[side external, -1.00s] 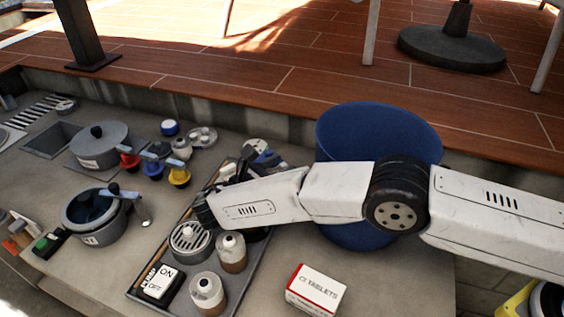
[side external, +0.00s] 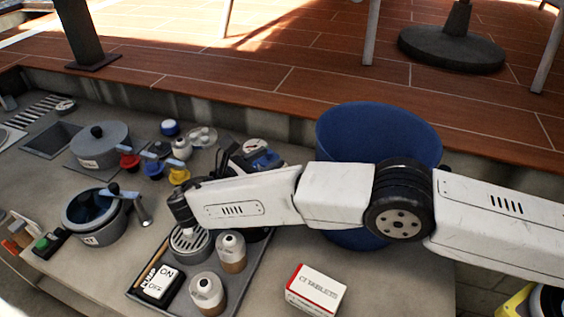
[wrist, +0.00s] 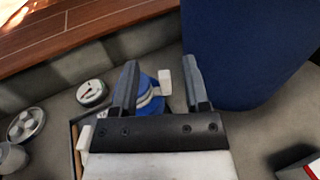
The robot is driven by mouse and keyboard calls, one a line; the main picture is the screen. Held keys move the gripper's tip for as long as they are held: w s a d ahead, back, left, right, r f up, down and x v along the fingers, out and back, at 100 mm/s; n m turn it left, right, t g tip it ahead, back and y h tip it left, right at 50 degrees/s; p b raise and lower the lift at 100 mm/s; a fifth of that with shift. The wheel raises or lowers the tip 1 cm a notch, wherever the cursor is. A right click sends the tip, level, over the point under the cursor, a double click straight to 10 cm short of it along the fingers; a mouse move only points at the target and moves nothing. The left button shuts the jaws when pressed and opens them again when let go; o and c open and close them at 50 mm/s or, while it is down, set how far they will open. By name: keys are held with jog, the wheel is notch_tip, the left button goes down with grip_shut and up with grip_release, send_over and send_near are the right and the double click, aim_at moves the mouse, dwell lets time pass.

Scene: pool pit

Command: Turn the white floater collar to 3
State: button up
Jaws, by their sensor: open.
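A blue round device with a white ring and a white tab, which looks like the floater with its collar (wrist: 165,82), shows between and beyond my fingers in the wrist view. Its near part is hidden by my gripper. In the side view the blue and white floater (side external: 264,158) sits at the tray's back end, left of the blue bin. My gripper (wrist: 158,80) is open, with one finger on each side of the floater in the picture. I cannot tell whether they touch. In the side view the gripper (side external: 232,152) is dark and small. No collar number is readable.
The big blue bin (side external: 375,135) stands close on the right. The tray (side external: 250,275) holds bottles, a round grate and an ON/OFF block (side external: 160,284). A round dial (wrist: 92,92) lies left of my fingers. Pots (side external: 100,150) and coloured knobs stand left. A tablets box (side external: 316,289) stands in front.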

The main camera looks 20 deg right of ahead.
jog(key=shift+r, duration=1.4)
jog(key=m+g+y, duration=0.3)
jog(key=m+y, duration=0.1)
jog(key=m, duration=0.1)
send_over(286, 164)
jog(key=shift+w+a+f, duration=0.1)
jog(key=shift+a+f, duration=0.1)
jog(key=shift+f, duration=0.25)
jog(key=shift+a+f, duration=0.2)
jog(key=shift+f, duration=0.25)
jog(key=m+g+y, duration=0.1)
jog(key=m+y, duration=0.2)
jog(key=m, duration=0.1)
jog(key=m+g+y, duration=0.1)
jog(key=m+y, duration=0.3)
jog(key=m, duration=0.1)
jog(key=r+m+y, duration=0.1)
jog(key=m+y, duration=0.3)
jog(key=m, duration=0.1)
jog(key=shift+d+g, duration=0.4)
jog(key=m+y, duration=0.1)
jog(key=r+m+y, duration=0.1)
jog(key=m, duration=0.1)
jog(key=shift+a+r, duration=0.1)
jog(key=shift+a, duration=0.2)
